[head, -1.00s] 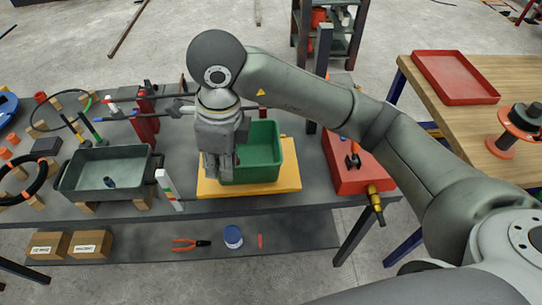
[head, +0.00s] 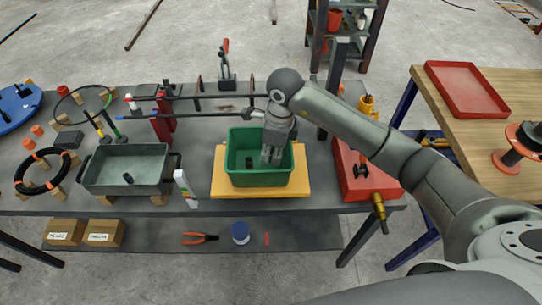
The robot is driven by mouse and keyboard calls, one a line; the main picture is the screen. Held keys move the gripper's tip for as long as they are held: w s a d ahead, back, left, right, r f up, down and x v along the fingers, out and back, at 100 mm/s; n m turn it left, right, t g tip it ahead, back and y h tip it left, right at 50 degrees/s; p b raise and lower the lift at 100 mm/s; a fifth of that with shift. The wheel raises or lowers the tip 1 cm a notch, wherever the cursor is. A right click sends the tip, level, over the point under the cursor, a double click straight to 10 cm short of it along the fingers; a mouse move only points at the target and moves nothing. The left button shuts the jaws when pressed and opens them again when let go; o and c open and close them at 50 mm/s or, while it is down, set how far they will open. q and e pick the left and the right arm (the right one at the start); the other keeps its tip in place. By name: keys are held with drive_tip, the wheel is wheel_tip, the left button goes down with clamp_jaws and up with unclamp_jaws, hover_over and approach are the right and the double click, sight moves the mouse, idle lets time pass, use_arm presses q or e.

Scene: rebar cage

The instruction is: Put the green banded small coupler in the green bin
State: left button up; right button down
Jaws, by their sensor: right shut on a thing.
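The green bin (head: 259,180) stands on a yellow board on the dark bench. My right gripper (head: 270,162) points down inside the bin's outline, at its right half. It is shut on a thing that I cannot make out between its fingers. A small dark piece (head: 248,162) shows inside the bin, left of the fingers. Another small dark piece (head: 128,178) lies in the grey tray (head: 105,184) to the left. I cannot make out a green band on either piece. My left gripper is not in view.
A red box (head: 352,182) with a brass fitting (head: 379,207) stands right of the bin. Long bars (head: 190,114) run behind the bin. Pliers (head: 199,238) and a blue-and-white can (head: 240,233) lie on the lower shelf.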

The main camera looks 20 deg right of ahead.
wheel_tip(320, 180, down, 2)
drive_tip(key=shift+s+p, duration=0.15)
drive_tip(key=shift+p, duration=0.3)
drive_tip(key=shift+f, duration=0.2)
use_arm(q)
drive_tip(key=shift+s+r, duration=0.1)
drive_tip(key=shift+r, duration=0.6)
use_arm(e)
drive_tip(key=shift+a, duration=0.1)
drive_tip(key=shift+f+b, duration=0.25)
drive_tip(key=shift+b, duration=0.05)
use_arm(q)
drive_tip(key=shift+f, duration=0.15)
use_arm(e)
drive_tip(key=c, duration=1.4)
unclamp_jaws()
drive_tip(key=shift+r, duration=0.1)
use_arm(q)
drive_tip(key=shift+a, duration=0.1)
